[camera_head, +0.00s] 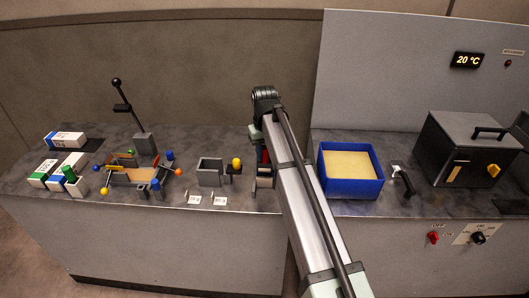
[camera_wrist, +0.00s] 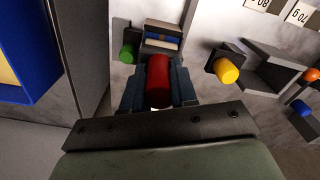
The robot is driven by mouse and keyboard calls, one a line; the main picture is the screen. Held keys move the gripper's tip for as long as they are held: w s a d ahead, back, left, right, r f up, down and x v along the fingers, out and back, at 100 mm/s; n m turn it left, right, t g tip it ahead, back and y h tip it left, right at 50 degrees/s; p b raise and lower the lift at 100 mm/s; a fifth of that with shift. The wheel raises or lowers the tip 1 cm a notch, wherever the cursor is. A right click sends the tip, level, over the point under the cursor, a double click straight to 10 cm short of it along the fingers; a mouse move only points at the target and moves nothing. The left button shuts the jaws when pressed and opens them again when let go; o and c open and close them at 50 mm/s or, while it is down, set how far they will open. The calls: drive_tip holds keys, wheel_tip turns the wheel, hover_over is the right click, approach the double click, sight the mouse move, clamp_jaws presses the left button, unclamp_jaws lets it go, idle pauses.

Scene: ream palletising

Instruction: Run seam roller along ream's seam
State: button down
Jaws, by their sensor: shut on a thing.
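My gripper (camera_head: 262,172) is in the middle of the bench in the head view, partly hidden by my arm. In the wrist view my gripper (camera_wrist: 158,92) is shut on a red cylindrical handle (camera_wrist: 158,76), which I take to be the seam roller's. A grey piece with pale and blue bands (camera_wrist: 162,38) lies just beyond the handle; I cannot tell whether it joins it. Reams in white wrappers with coloured ends, such as a blue-ended one (camera_head: 66,139) and a green-ended one (camera_head: 43,171), lie at the far left. No seam can be made out.
A fixture (camera_head: 132,176) with coloured knobs and a tall black lever (camera_head: 124,100) stands left of centre. A grey bin (camera_head: 210,172) and a yellow knob (camera_head: 236,162) are beside my gripper. A blue tray (camera_head: 350,189) and a dark box (camera_head: 462,150) stand right.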

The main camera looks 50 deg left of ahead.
drive_tip(key=shift+f, duration=0.4)
idle(0.3)
drive_tip(key=shift+w+a, duration=0.15)
drive_tip(key=shift+a, duration=0.05)
drive_tip(key=shift+w+a, duration=0.95)
drive_tip(key=shift+w+a, duration=0.15)
drive_tip(key=shift+w, duration=0.05)
idle(0.5)
drive_tip(key=shift+w+a, duration=0.95)
drive_tip(key=shift+a, duration=0.05)
drive_tip(key=shift+w+a, duration=0.15)
idle(0.5)
drive_tip(key=shift+w+a, duration=1)
drive_tip(key=shift+w+a, duration=0.1)
idle(0.4)
drive_tip(key=shift+w+a, duration=1.05)
